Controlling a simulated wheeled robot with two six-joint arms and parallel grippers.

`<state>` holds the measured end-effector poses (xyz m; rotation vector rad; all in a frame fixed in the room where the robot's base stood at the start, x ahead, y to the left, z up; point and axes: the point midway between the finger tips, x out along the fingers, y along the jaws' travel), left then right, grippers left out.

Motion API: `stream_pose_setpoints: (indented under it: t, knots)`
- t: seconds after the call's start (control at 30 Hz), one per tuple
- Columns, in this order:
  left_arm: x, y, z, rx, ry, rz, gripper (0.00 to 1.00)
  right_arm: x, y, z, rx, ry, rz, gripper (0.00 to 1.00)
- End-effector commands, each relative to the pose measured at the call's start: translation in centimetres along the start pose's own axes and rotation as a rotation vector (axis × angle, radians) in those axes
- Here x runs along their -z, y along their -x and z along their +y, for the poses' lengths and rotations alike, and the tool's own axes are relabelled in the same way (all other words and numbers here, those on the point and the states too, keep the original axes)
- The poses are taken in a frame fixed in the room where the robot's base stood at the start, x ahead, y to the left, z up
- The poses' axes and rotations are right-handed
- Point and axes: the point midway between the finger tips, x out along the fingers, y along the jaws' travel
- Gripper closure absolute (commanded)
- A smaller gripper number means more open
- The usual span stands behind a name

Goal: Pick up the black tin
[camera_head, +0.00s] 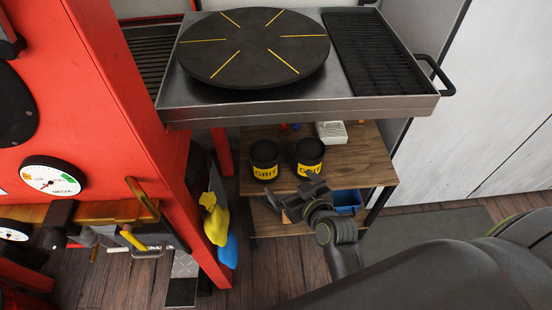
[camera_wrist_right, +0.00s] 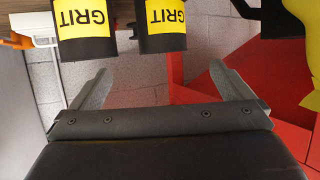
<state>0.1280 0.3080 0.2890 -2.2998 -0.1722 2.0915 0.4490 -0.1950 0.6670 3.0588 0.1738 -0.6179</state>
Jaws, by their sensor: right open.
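Two black tins with yellow GRIT labels stand on a wooden shelf. In the head view the left tin (camera_head: 264,160) and the right tin (camera_head: 309,157) stand side by side with a small gap. My right gripper (camera_head: 293,191) is just in front of and below them, nearest the right tin's base, and holds nothing. In the right wrist view the scene is upside down. There the right tin (camera_wrist_right: 87,32) and the left tin (camera_wrist_right: 166,27) show beyond the open fingers (camera_wrist_right: 160,70), apart from them. My left gripper is not in view.
A metal tray (camera_head: 290,110) with a black disc (camera_head: 255,60) overhangs the wooden shelf (camera_head: 365,155). A white box (camera_head: 331,132) sits behind the tins. A blue bin (camera_head: 347,201) is below. A red cabinet (camera_head: 140,130) with yellow and blue hanging items (camera_head: 216,222) stands left.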

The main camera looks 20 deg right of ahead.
Motion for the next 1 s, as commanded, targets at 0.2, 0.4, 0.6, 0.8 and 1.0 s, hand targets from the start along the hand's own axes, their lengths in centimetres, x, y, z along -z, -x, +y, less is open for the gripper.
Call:
stream_pose_setpoints:
  t: [0.2,0.4,0.6,0.8,1.0]
  knots:
    - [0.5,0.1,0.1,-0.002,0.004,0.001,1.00,0.4,-2.8,0.0,0.002,0.005,0.008,0.00]
    - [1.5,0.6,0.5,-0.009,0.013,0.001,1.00,0.3,-6.9,0.0,0.002,0.004,0.007,0.00]
    - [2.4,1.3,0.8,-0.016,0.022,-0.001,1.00,0.3,-10.5,0.0,0.001,0.004,0.006,0.00]
    - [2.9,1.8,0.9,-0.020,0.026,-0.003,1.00,0.3,-12.0,0.0,0.000,0.002,0.006,0.00]
    - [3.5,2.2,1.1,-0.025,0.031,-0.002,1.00,0.4,-13.8,0.0,0.000,0.004,0.006,0.00]
